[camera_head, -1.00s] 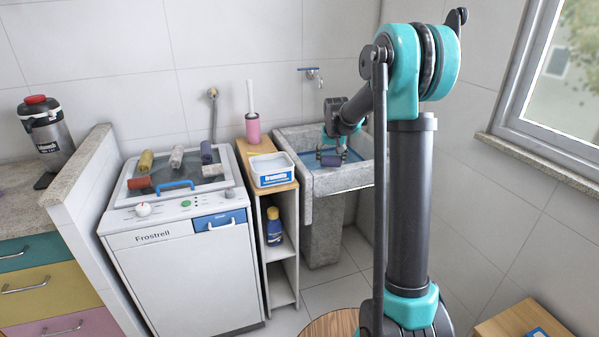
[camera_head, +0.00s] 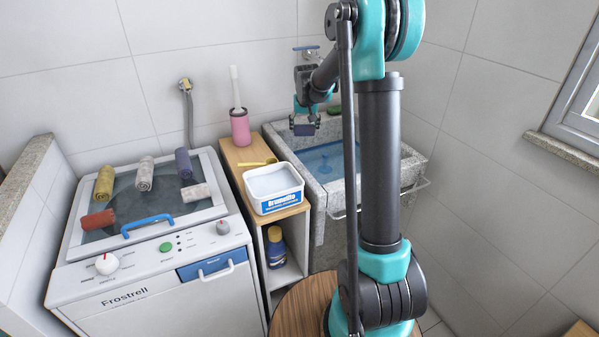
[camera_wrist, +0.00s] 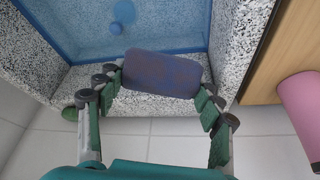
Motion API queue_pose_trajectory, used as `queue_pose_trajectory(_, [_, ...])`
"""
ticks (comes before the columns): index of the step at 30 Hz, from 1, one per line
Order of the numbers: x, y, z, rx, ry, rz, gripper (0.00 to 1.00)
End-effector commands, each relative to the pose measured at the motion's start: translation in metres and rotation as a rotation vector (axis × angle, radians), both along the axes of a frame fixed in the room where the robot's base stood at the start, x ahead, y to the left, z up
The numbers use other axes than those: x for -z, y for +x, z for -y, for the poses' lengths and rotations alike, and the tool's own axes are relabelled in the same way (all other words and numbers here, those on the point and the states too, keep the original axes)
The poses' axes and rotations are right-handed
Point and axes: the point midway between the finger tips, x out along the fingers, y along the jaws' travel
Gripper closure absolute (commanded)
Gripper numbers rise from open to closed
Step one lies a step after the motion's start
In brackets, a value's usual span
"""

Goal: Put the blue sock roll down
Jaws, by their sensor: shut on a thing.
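My gripper (camera_head: 304,121) is shut on the blue sock roll (camera_head: 304,130) and holds it raised near the back left of the stone sink (camera_head: 411,168). In the wrist view the roll (camera_wrist: 162,73) looks blue-purple with brownish patches and lies crosswise between the fingertips (camera_wrist: 160,84). Behind it show the speckled sink rim (camera_wrist: 75,78) and the blue sink basin (camera_wrist: 170,22). The roll appears clear of the rim, though the exact gap is hard to tell.
Several other rolls, including a yellow one (camera_head: 104,183) and a red one (camera_head: 98,220), lie on the washer lid. A white tub (camera_head: 273,199), wooden stick and pink brush holder (camera_head: 240,128) crowd the narrow shelf. A green item (camera_head: 333,110) sits by the sink's back rim.

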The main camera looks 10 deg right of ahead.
Motion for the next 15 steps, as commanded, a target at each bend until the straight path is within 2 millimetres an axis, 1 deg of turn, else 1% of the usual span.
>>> queue_pose_trajectory(5, [0.034, 0.001, 0.000, 0.000, 0.000, 0.000, 0.52])
queue_pose_trajectory(15, [0.117, 0.000, 0.000, 0.000, 0.000, 0.000, 0.52])
